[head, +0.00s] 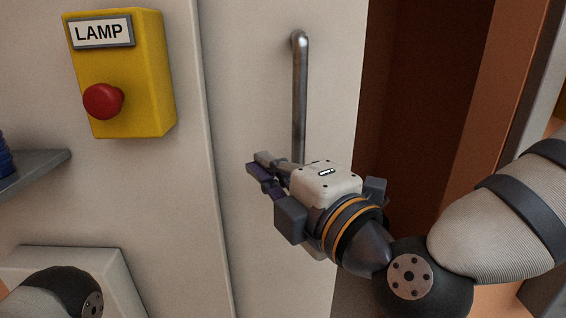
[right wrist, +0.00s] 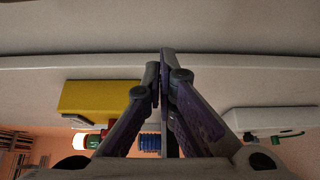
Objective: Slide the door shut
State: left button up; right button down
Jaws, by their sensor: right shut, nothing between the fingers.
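The door (head: 250,90) is a pale panel with a tall metal bar handle (head: 299,95). An open dark reddish-brown gap (head: 415,100) shows to the right of its edge. My right gripper (head: 258,167) is in front of the door, with its fingertips left of the handle and pointing left. The gripper body hides the handle's lower end. In the right wrist view the fingers (right wrist: 162,68) are together with nothing between them. I cannot tell whether the gripper touches the handle or the door. My left gripper is out of view.
A yellow box (head: 153,75) labelled LAMP with a red button (head: 103,101) is on the wall left of the door. A grey shelf (head: 40,170) juts in at the far left. An orange-brown frame (head: 515,75) borders the gap on the right.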

jog(key=w, duration=0.1)
jog(key=w+d, duration=0.2)
jog(key=w, duration=0.1)
jog(key=shift+r, duration=0.2)
